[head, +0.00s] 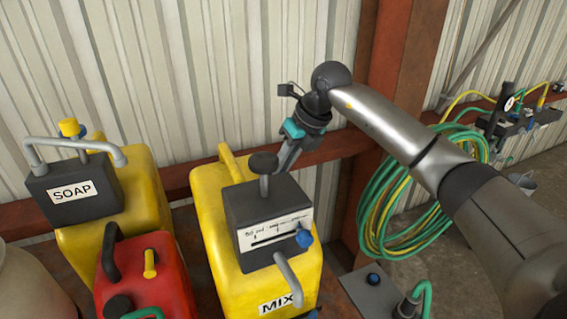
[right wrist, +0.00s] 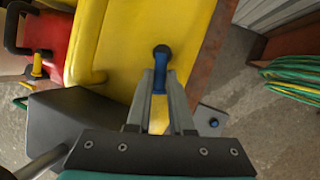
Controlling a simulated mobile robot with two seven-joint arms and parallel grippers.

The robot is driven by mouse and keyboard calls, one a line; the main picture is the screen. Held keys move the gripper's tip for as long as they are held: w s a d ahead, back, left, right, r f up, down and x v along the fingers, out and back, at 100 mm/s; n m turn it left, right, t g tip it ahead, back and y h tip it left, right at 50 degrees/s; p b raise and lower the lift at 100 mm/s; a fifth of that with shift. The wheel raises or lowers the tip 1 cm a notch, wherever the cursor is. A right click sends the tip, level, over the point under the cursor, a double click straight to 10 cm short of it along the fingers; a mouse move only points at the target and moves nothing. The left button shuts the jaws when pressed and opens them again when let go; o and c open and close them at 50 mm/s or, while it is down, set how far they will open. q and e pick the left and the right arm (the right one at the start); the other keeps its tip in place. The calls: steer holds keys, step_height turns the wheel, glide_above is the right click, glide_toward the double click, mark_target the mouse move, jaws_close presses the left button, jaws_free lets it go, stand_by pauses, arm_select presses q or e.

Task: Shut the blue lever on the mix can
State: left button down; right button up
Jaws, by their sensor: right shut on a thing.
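The mix can (head: 214,222) is a yellow can with a MIX label, standing in the lower middle of the head view. A dark box (head: 262,205) with a white label, a blue knob (head: 304,238) and a grey spout sits on it. My right gripper (head: 282,164) reaches down behind this box. In the right wrist view, my right gripper (right wrist: 160,82) is shut on a blue lever (right wrist: 160,57), with a finger on each side. The lever's dark round pivot lies against the yellow can. The lever is hidden in the head view. My left gripper is not in view.
A yellow soap can (head: 140,205) and a red can (head: 160,268) stand to the left. Green and yellow hose coils (head: 400,205) hang on the right. A grey plate with a blue button (head: 373,280) is right of the mix can. A corrugated wall stands close behind.

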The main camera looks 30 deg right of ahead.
jaws_close()
steer(key=shift+a+m+t+h, duration=0.15)
steer(key=shift+a+m+h, duration=0.15)
steer(key=shift+m, duration=0.5)
steer(key=shift+a+m+t+h, duration=0.2)
steer(key=shift+m+h, duration=0.1)
steer(key=shift+m, duration=0.5)
steer(key=o, duration=0.6)
jaws_free()
steer(key=shift+s, duration=0.1)
steer(key=b+v, duration=0.1)
steer(key=v, duration=1.4)
steer(key=shift+r+b, duration=0.15)
steer(key=shift+b, duration=0.25)
